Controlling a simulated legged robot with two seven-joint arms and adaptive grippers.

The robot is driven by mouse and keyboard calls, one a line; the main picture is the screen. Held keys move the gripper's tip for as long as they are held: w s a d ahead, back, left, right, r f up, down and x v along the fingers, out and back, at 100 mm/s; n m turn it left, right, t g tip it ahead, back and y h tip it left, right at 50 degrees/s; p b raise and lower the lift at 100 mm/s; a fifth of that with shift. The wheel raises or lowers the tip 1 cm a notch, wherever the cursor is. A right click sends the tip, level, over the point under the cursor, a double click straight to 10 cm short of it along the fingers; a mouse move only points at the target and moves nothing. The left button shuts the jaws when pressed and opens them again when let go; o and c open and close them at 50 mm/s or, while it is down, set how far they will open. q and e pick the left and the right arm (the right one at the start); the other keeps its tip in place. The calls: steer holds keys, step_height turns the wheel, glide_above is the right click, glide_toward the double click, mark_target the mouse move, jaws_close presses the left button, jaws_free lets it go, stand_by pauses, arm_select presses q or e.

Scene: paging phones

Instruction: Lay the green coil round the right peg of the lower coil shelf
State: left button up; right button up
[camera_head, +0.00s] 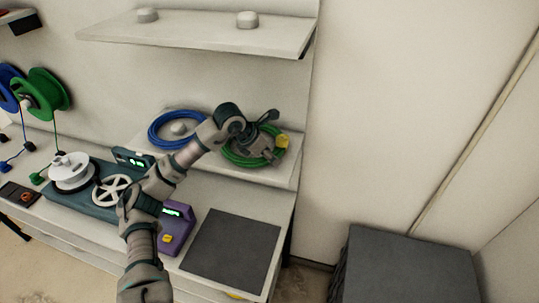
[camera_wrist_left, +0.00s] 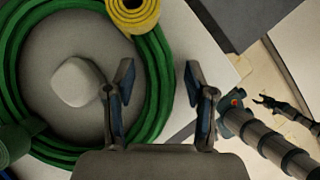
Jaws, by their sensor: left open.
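The green coil (camera_head: 238,158) with its yellow piece (camera_head: 281,141) lies at the right end of the lower coil shelf (camera_head: 284,178). In the left wrist view the green coil (camera_wrist_left: 150,45) rings the pale right peg (camera_wrist_left: 78,82), which is hidden behind my gripper in the head view. A dark gripper, seemingly my right one (camera_wrist_left: 285,108), shows small and far off in the wrist view.
A blue coil (camera_head: 174,130) lies round the left peg (camera_head: 180,128) of the same shelf. An upper shelf (camera_head: 200,32) with two bare pegs is above. Below are a purple device (camera_head: 176,235), a reel machine (camera_head: 75,172) and a dark mat (camera_head: 232,250).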

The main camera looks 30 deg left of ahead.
arm_select(q)
steer(key=v, duration=1.1)
steer(key=shift+s+a+r, duration=0.15)
steer(key=shift+a+r, duration=0.05)
steer(key=shift+r, duration=0.1)
arm_select(e)
steer(key=shift+a, duration=0.1)
steer(key=shift+w, duration=0.1)
